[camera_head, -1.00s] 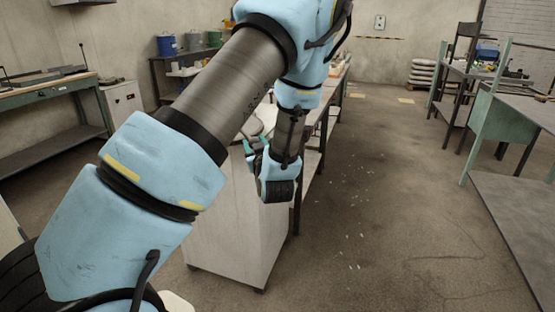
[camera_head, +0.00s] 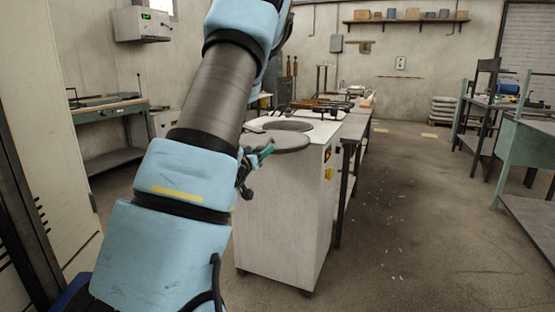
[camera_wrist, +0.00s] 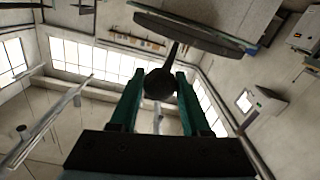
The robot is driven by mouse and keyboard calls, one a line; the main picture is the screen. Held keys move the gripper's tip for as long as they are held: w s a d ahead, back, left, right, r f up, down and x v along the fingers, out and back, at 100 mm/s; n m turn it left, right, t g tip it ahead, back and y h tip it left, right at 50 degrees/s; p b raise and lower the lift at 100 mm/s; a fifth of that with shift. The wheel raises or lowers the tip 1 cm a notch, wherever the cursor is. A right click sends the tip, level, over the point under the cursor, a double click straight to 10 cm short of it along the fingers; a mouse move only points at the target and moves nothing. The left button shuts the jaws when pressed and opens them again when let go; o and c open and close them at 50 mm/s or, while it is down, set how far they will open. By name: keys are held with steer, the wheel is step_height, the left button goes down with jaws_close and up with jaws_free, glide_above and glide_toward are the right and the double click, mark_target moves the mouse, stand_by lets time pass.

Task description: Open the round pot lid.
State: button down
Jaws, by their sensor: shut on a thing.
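The round pot lid (camera_head: 285,143) is a flat dark grey disc. In the head view it is held near level at the front left edge of the white cabinet's top, apart from the round pot opening (camera_head: 288,126). In the wrist view the lid (camera_wrist: 195,32) shows edge-on, with a thin stem ending in a dark round knob (camera_wrist: 160,84). My gripper (camera_wrist: 158,80) has its two green fingers shut on that knob. In the head view my arm hides most of the gripper, and only a green finger and dark parts show beside the lid.
The white cabinet (camera_head: 275,215) stands right of my arm, with a yellow-marked switch on its side. A dark-legged bench with tools adjoins behind it. A green workbench (camera_head: 110,118) is at the left. The floor on the right (camera_head: 400,220) is open.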

steer(key=shift+m+g+h, duration=0.5)
steer(key=shift+m+h, duration=0.1)
steer(key=shift+h, duration=0.2)
steer(key=shift+s+a+r+b, duration=0.1)
steer(key=shift+a+b, duration=0.1)
steer(key=shift+a, duration=0.65)
steer(key=shift+s+a+f+b, duration=0.1)
steer(key=shift+a+b, duration=0.05)
steer(key=shift+a, duration=0.65)
steer(key=shift+s+a+r+b, duration=0.1)
steer(key=shift+a+b, duration=0.1)
steer(key=shift+a, duration=0.65)
steer(key=shift+c, duration=1.9)
jaws_free()
steer(key=b+v, duration=0.2)
steer(key=v, duration=0.8)
steer(key=shift+s+a, duration=0.25)
steer(key=shift+s, duration=0.05)
